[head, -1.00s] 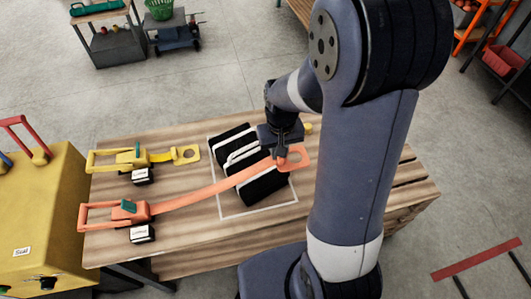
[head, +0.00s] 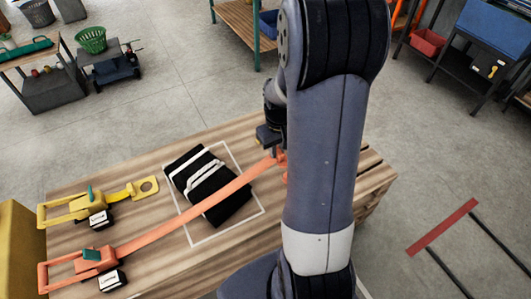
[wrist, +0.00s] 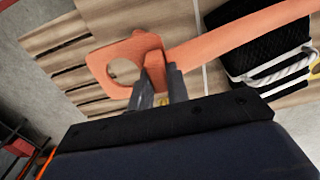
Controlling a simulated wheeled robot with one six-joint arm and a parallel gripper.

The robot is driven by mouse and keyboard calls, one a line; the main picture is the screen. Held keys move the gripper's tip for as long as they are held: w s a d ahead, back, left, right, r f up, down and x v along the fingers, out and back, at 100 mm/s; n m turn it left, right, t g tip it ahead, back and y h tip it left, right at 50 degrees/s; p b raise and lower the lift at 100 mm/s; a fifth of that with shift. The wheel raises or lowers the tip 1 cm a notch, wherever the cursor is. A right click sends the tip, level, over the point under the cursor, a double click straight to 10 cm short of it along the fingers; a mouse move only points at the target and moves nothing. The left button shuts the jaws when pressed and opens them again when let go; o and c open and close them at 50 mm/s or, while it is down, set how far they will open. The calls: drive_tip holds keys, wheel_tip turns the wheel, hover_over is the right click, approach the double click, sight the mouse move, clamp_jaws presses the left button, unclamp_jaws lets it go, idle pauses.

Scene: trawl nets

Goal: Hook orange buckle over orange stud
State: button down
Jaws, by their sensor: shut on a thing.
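My gripper (head: 276,153) is shut on the tab of the orange buckle (wrist: 117,50), held over the right part of the wooden table. In the wrist view my fingers (wrist: 156,78) pinch the tab beside the buckle's flat plate, and its round hole is open and empty. The orange strap (head: 160,228) runs taut from the orange ratchet (head: 92,260) at the lower left, across the black bundle, up to the buckle. A small orange part (head: 285,178) shows beside my arm; I cannot tell whether it is the stud or the buckle's edge. Otherwise my arm hides that area.
The black bundle with white bands (head: 225,205) lies inside a white outline on the table (head: 150,165). A yellow strap and ratchet (head: 85,205) lie loose at the left. A yellow cabinet (head: 20,250) stands at the lower left. The table's right edge is partly behind my arm.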

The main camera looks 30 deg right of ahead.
wheel_tip(320, 180, down, 14)
drive_tip(key=b, duration=1.1)
drive_tip(key=shift+f, duration=0.15)
drive_tip(key=shift+a, duration=0.1)
drive_tip(key=c, duration=1.3)
unclamp_jaws()
wheel_tip(320, 180, up, 11)
drive_tip(key=shift+f+p, duration=0.1)
drive_tip(key=shift+p, duration=0.2)
drive_tip(key=shift+f, duration=4.2)
